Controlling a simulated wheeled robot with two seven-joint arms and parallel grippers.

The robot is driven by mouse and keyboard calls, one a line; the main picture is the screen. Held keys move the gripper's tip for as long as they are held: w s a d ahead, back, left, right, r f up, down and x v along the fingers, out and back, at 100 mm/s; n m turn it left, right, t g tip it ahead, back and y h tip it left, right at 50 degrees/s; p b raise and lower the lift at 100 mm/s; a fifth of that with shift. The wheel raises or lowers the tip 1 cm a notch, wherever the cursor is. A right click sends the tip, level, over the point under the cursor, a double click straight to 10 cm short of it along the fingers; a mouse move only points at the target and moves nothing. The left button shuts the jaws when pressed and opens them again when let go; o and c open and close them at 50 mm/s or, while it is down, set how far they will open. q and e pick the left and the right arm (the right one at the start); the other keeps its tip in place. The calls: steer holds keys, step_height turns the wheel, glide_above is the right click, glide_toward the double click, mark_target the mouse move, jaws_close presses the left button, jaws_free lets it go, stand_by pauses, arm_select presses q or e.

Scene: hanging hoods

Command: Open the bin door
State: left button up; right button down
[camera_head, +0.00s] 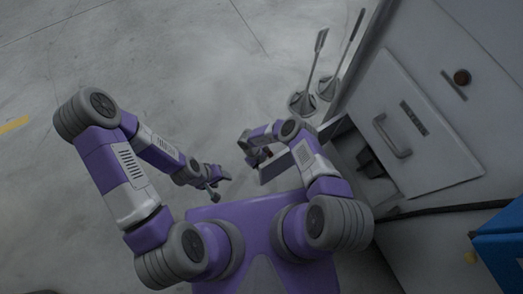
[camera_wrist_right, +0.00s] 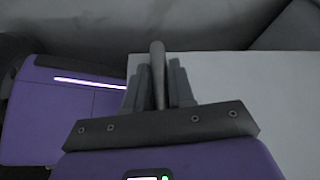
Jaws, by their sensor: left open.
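The bin door (camera_wrist_right: 240,95) is a light grey panel in the right wrist view. Its bar handle (camera_wrist_right: 157,75) stands between the fingers of my right gripper (camera_wrist_right: 160,88), which look closed against it. In the head view, my right gripper (camera_head: 264,156) is left of the cabinet's dark opening (camera_head: 372,165), and my arm hides most of the door, which appears swung out from the opening. My left gripper (camera_head: 214,191) is open and empty, over the floor, away from the door.
Two thin-stemmed stands (camera_head: 301,102) are behind. A black cable (camera_head: 440,208) and blue box (camera_head: 502,240) are at lower right. The floor at left is clear.

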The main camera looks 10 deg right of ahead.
steer(key=c, duration=1.1)
jaws_free()
steer(key=shift+o, duration=0.2)
steer(key=p+v, duration=0.2)
steer(key=v, duration=0.5)
steer(key=shift+r, duration=0.2)
steer(key=shift+w+a, duration=0.1)
